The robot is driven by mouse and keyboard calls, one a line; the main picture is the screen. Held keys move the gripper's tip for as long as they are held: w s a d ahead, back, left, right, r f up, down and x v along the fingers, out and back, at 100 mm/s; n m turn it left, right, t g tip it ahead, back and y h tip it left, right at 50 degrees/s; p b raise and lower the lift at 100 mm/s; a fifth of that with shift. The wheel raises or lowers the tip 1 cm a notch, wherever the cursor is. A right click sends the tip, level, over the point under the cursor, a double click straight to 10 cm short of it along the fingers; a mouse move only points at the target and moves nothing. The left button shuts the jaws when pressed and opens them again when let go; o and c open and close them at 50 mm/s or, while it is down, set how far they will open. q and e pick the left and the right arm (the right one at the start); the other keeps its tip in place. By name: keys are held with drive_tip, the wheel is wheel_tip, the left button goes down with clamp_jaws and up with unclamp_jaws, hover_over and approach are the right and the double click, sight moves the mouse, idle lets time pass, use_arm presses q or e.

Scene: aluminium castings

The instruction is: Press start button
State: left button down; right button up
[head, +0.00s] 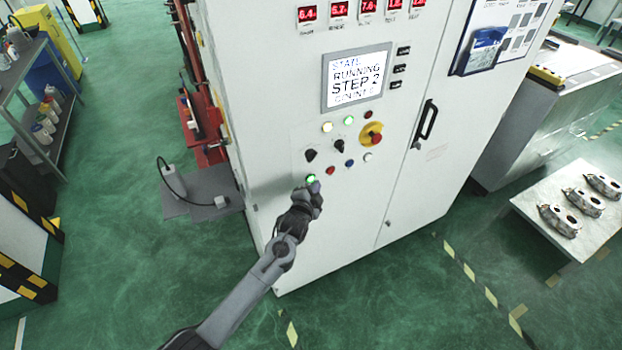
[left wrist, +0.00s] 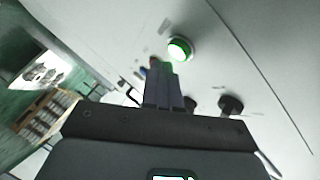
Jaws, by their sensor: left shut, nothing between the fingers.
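The green start button (head: 311,179) is lit and sits at the lower left of the control panel on the white cabinet (head: 410,60). My left gripper (head: 314,186) is shut and empty, with its tips right at the button in the head view. In the left wrist view the lit green button (left wrist: 180,49) shows just beyond the shut fingers (left wrist: 164,85). I cannot tell whether the fingertips touch it. My right gripper is not in view.
A red and yellow emergency stop (head: 374,135) sits up and right of the start button. Black knobs (head: 310,155) and small coloured buttons are close by. A door handle (head: 427,121) is further right. A table with castings (head: 560,221) stands at the right.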

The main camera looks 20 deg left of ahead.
use_arm(q)
drive_tip(key=shift+d, duration=0.1)
drive_tip(key=s+d+p, duration=0.3)
drive_tip(key=shift+s+d, duration=0.15)
drive_tip(key=shift+d, duration=0.15)
idle(0.7)
